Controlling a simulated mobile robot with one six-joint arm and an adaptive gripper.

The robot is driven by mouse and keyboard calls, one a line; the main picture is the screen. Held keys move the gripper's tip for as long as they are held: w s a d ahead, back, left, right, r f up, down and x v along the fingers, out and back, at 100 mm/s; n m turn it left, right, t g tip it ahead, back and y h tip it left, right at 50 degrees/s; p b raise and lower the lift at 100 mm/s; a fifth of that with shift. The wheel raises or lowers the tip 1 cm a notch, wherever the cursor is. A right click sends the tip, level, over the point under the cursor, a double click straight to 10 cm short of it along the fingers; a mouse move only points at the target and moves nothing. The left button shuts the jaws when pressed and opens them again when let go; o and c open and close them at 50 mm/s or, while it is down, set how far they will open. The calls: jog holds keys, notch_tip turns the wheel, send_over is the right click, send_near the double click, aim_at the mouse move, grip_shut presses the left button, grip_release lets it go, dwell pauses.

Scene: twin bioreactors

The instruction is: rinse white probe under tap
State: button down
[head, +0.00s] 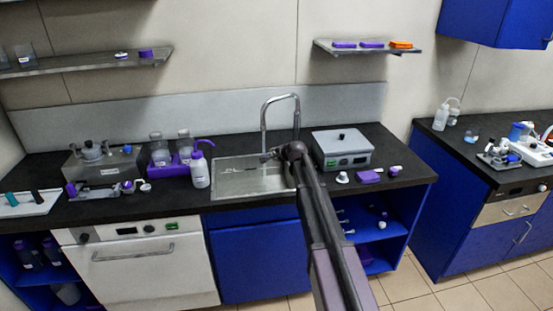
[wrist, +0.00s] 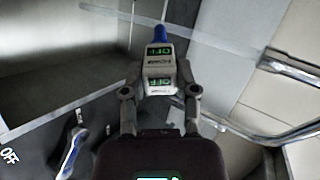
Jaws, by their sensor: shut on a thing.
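My gripper (wrist: 160,92) is shut on a white probe (wrist: 158,70) with green OFF displays and a blue tip (wrist: 160,33). In the head view my arm reaches to the sink (head: 235,180), and my gripper (head: 268,155) is over its back part, close to the base of the tap (head: 265,115). The tap is a tall chrome arch behind the sink. The held probe is too small to make out in the head view.
A white squeeze bottle (head: 199,170) stands left of the sink, near a purple rack (head: 170,168). A grey box with a display (head: 342,148) stands to the right. A blue and white object (wrist: 72,150) lies at lower left in the wrist view. Metal bars (wrist: 290,67) show at right.

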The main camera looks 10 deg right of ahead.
jog(key=shift+w+a, duration=0.25)
jog(key=shift+w, duration=0.5)
jog(key=shift+w+a, duration=0.3)
jog(key=shift+w, duration=0.5)
jog(key=shift+w+a, duration=0.25)
jog(key=shift+w, duration=0.5)
dwell(1.2)
jog(key=shift+s, duration=0.1)
jog(key=s+d+r+p, duration=0.2)
jog(key=s, duration=0.5)
jog(key=shift+s+d, duration=0.2)
jog(key=shift+d, duration=0.15)
dwell(1.2)
jog(key=shift+r+p, duration=0.4)
jog(key=shift+r, duration=0.05)
